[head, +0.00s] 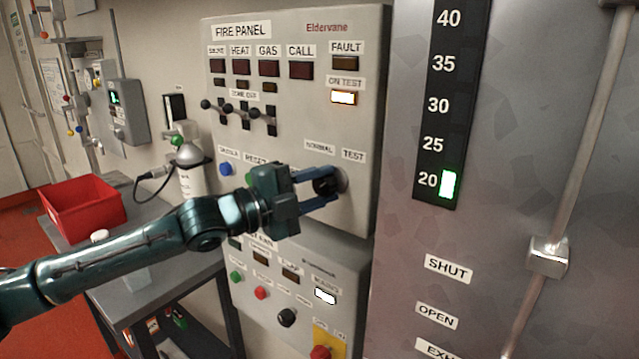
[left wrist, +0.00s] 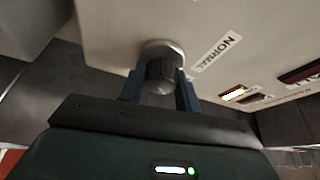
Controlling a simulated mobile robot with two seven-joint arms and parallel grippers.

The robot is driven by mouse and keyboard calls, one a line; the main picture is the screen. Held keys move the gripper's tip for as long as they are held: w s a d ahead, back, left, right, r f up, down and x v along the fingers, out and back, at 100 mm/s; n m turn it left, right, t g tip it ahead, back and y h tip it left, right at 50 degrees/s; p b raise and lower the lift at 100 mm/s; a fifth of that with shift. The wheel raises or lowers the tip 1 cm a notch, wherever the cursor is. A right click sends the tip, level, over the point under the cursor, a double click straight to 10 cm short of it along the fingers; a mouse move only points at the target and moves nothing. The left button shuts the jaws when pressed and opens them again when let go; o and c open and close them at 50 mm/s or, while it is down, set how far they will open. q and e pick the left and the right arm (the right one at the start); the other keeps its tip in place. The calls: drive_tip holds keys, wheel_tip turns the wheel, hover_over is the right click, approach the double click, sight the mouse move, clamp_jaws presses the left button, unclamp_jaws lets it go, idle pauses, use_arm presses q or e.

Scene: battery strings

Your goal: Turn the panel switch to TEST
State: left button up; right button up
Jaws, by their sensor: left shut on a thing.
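The fire panel (head: 290,120) is a grey wall box marked FIRE PANEL. Its black rotary switch knob (head: 326,185) is at the lower right, below the NORMAL and TEST labels. My left gripper (head: 322,188) is shut on this knob, with a blue finger on either side. The left wrist view shows the knob (left wrist: 160,75) on its round grey base, between the two fingers, with the NORMAL label beside it. The knob's pointer is hidden, so its setting cannot be read directly. The ON TEST lamp (head: 343,97) is lit. My right gripper is not in view.
A second panel (head: 330,262) with buttons and a lit white lamp is below. A grey cabinet (head: 500,150) with a level scale lit at 20 stands right.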

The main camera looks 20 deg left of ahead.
use_arm(q)
drive_tip(key=o, duration=1)
drive_tip(key=shift+c, duration=0.2)
drive_tip(key=shift+s+a+f, duration=0.15)
drive_tip(key=shift+s+a, duration=0.15)
drive_tip(key=r+b+v, duration=0.1)
drive_tip(key=b+v, duration=0.3)
drive_tip(key=v, duration=0.8)
drive_tip(key=shift+s+f+b, duration=0.15)
drive_tip(key=shift+f+b, duration=0.25)
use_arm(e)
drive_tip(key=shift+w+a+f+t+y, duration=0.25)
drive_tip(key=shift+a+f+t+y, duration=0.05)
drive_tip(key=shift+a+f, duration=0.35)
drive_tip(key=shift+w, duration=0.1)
